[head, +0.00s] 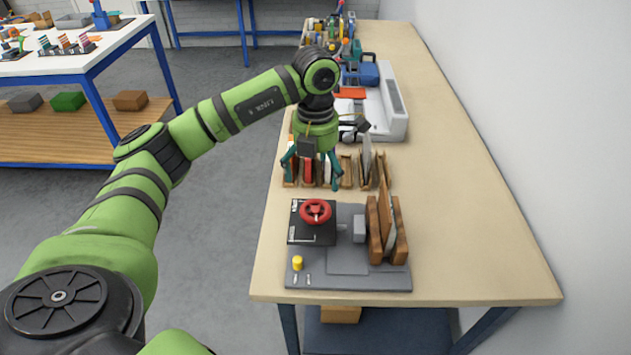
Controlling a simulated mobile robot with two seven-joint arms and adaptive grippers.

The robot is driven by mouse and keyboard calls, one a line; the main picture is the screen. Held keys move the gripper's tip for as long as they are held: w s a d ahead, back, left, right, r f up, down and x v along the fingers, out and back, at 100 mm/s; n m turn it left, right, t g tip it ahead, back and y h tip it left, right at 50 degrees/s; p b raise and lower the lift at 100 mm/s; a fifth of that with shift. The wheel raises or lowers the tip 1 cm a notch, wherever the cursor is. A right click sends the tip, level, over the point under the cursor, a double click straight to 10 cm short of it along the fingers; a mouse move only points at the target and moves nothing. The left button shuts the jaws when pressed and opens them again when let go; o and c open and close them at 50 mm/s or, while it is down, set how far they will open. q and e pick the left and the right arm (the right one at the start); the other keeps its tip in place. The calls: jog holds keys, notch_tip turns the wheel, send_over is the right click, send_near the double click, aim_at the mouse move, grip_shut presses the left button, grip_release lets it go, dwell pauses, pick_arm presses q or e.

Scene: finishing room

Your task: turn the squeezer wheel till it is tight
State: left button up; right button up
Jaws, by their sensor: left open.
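The squeezer is a grey and black device at the near end of the bench. Its red wheel (316,211) sits on top of a black box on the grey base plate (347,262). A grey pusher block (360,228) stands to the right of the box, beside upright brown wooden pieces (387,232) with a thin pale sheet between them. My left gripper (312,184) points down behind the wheel, apart from it, with its teal fingers spread open in front of a wooden rack. My right gripper does not show.
The wooden rack (345,172) with upright slots and a red item stands just behind the squeezer. A white machine (389,113) and several tools stand farther back. The bench top (475,220) is clear on the right, up to the wall.

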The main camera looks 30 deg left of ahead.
pick_arm(q)
jog(key=b, duration=0.2)
send_over(316, 209)
jog(key=shift+n, duration=0.4)
notch_tip(316, 209, down, 4)
jog(key=shift+f, duration=0.2)
notch_tip(316, 209, down, 5)
jog(key=p, duration=0.3)
jog(key=shift+s, duration=0.1)
jog(key=shift+a+f, duration=0.1)
jog(key=shift+f, duration=0.6)
jog(key=c, duration=1.1)
